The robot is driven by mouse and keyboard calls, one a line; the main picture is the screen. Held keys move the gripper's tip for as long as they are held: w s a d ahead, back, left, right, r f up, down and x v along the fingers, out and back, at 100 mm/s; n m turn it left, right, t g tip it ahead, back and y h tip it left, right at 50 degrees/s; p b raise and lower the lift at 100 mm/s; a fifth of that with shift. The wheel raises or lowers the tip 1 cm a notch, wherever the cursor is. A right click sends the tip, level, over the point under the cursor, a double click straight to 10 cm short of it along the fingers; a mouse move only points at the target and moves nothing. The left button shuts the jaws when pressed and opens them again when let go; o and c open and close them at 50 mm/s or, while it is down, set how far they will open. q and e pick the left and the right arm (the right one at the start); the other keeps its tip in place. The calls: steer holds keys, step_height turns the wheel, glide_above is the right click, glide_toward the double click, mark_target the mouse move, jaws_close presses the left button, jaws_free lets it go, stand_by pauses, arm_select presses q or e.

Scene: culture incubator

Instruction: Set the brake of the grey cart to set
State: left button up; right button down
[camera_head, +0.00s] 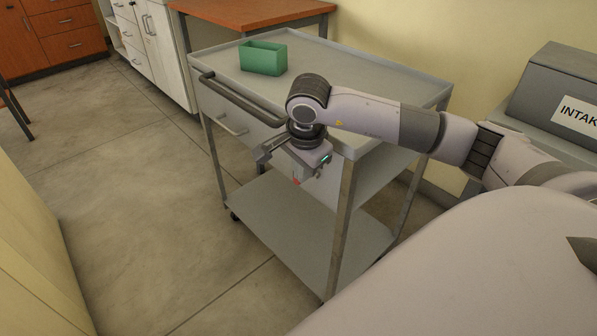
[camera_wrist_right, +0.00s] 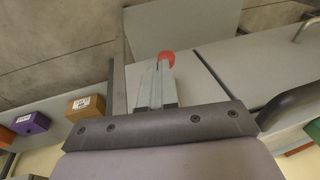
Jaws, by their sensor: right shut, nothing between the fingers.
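The grey cart (camera_head: 405,82) stands in front of me with a flat top, a drawer, a dark push handle (camera_head: 240,100) and a lower shelf (camera_head: 300,225). My right gripper (camera_head: 297,178) is at the cart's near end, below the top and beside the handle, pointing down. Its fingers (camera_wrist_right: 160,72) are shut and hold nothing. A red round knob (camera_wrist_right: 166,57) shows just beyond the fingertips in the right wrist view; whether they touch it I cannot tell. In the head view only a speck of red shows by the fingers. The brake's setting cannot be read. My left gripper is not in view.
A green open box (camera_head: 263,60) sits on the cart top. A grey unit marked "INTAK" (camera_head: 550,90) stands at the right. White drawers (camera_head: 158,50) and a brown table (camera_head: 245,12) are behind. The floor left of the cart is clear.

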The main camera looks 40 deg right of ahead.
arm_select(q)
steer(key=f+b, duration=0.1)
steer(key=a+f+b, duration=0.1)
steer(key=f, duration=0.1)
steer(key=shift+b, duration=0.35)
arm_select(e)
steer(key=a+f, duration=0.2)
steer(key=f, duration=0.1)
steer(key=shift+s, duration=0.1)
steer(key=shift+r, duration=0.15)
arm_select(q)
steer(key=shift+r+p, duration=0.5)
arm_select(e)
steer(key=shift+r, duration=0.65)
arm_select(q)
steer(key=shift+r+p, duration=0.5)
arm_select(e)
glide_toward(296, 184)
steer(key=shift+s+a+r, duration=0.1)
steer(key=shift+s+a, duration=0.25)
steer(key=shift+a, duration=0.05)
